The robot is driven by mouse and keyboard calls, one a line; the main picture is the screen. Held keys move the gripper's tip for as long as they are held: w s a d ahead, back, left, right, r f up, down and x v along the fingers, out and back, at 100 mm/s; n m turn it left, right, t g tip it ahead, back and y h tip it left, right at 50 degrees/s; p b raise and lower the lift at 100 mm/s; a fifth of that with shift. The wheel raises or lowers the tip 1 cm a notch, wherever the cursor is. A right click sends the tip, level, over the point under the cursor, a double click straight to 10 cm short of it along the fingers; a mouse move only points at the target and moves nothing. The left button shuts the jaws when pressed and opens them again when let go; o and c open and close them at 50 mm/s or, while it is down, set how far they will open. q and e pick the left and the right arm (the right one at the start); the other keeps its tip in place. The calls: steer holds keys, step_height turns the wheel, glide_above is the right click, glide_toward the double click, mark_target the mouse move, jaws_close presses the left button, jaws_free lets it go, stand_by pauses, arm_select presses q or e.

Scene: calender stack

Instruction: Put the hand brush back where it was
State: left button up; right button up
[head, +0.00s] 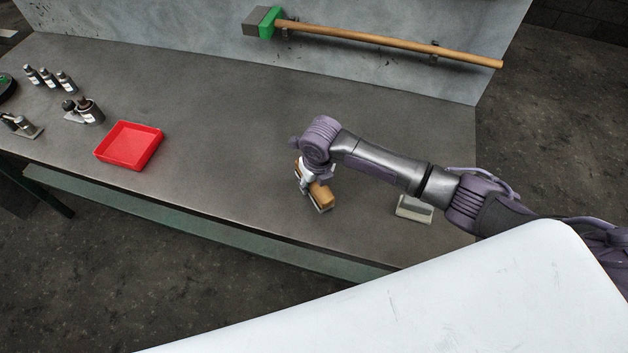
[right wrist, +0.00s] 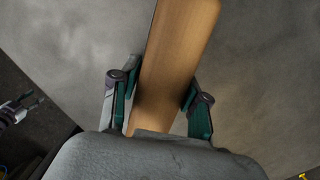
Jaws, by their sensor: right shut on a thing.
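The hand brush (head: 321,194) has a light wooden body with a pale strip along its lower edge. My right gripper (head: 304,182) is shut on it over the front part of the bench. In the right wrist view the brush's wooden part (right wrist: 178,60) runs between the two fingers (right wrist: 158,105), which press on both sides. I cannot tell whether the brush touches the bench top. A small gripper-like shape (right wrist: 18,110) at the left edge of the right wrist view looks like my left gripper; its jaws are too small to judge. It is out of the head view.
The grey bench (head: 220,100) is mostly clear in the middle. A red tray (head: 130,145) and several bottles (head: 88,110) stand to the left. A small pale block-like object (head: 414,209) lies right of the brush. A long-handled hammer (head: 390,43) hangs on the back panel.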

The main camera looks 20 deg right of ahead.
steer(key=shift+f, duration=0.15)
steer(key=o, duration=1.1)
steer(key=r, duration=0.4)
steer(key=s+r+b, duration=0.1)
steer(key=r, duration=0.7)
steer(key=shift+s+d+r+b, duration=0.15)
steer(key=shift+s+d+b, duration=0.05)
steer(key=shift+s+b, duration=0.15)
